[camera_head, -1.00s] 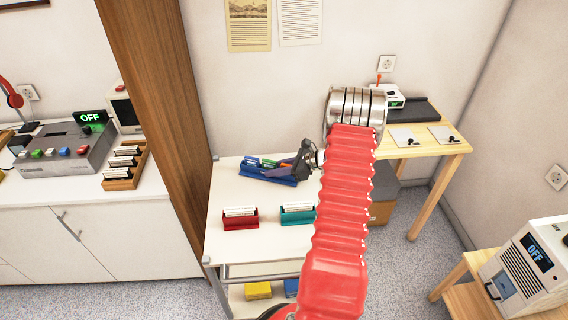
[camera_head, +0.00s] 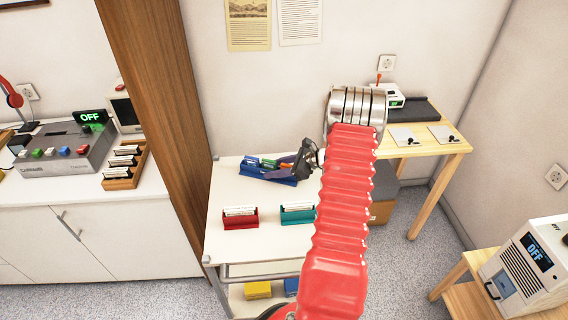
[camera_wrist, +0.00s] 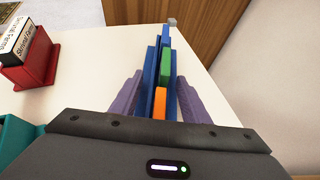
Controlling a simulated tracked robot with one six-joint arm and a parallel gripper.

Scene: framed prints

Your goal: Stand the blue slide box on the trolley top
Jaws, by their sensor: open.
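The blue slide box (camera_head: 268,176) sits on the white trolley top (camera_head: 225,187), near its back edge, with blue, green and orange pieces showing in it. In the wrist view the blue slide box (camera_wrist: 152,70) runs away from me, between my purple fingers. My gripper (camera_wrist: 160,85) is open, with a finger on either side of the box and a gap showing beside it. In the head view my gripper (camera_head: 296,164) is at the box's right end. The box's near end is hidden by the gripper body in the wrist view.
A red slide box (camera_head: 240,222) and a teal slide box (camera_head: 297,218) stand nearer the trolley's front. Yellow (camera_head: 257,290) and blue (camera_head: 291,287) items lie on the lower shelf. A wooden panel (camera_head: 160,130) rises at the trolley's left.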

